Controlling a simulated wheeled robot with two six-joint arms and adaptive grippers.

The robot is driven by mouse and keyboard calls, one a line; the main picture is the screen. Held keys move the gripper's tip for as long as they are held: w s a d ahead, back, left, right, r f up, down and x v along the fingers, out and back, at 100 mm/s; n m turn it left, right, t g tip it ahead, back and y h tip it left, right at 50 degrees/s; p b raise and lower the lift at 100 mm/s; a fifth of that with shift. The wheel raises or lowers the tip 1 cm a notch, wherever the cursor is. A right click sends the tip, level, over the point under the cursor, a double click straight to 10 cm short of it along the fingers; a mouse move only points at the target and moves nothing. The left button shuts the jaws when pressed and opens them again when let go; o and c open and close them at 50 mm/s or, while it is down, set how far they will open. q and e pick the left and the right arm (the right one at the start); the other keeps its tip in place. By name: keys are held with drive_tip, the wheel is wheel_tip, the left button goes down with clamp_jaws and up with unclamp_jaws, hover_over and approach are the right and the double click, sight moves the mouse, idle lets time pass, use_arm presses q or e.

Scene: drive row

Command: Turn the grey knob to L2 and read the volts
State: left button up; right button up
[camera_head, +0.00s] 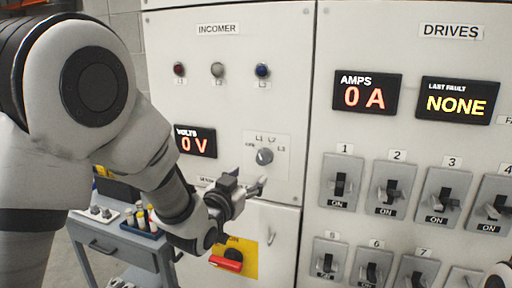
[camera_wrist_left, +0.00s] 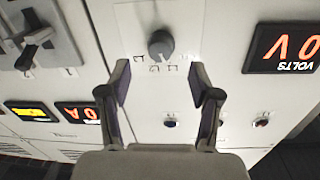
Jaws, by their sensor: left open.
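The grey knob (camera_head: 264,156) sits on a white plate in the INCOMER panel, with position labels around its top, L1 and L2 among them. I cannot tell which label it points to. The volts display (camera_head: 195,142) reads 0 V and is partly hidden by my left arm. My left gripper (camera_head: 250,182) is open and empty, just below the knob. In the left wrist view, which is upside down, the knob (camera_wrist_left: 161,43) lies beyond and roughly between the open fingertips, apart from them. The volts display (camera_wrist_left: 285,47) is at the right there.
Red, white and blue lamps (camera_head: 217,70) are above the knob. A red handle on a yellow plate (camera_head: 228,260) is below. The DRIVES panel at right has several switches (camera_head: 341,184), an amps display (camera_head: 367,93) and a fault display (camera_head: 457,100). A grey cart (camera_head: 118,240) stands lower left.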

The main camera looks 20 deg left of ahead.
sight(261, 160)
use_arm(q)
drive_tip(key=w+p, duration=0.1)
drive_tip(key=w, duration=0.1)
drive_tip(key=w+r+p, duration=0.1)
drive_tip(key=w, duration=0.2)
drive_tip(key=w+p, duration=0.2)
drive_tip(key=w, duration=0.1)
drive_tip(key=shift+d+r, duration=0.15)
drive_tip(key=shift+d, duration=0.2)
drive_tip(key=shift+s, duration=0.25)
drive_tip(key=shift+w, duration=0.1)
drive_tip(key=c, duration=1.1)
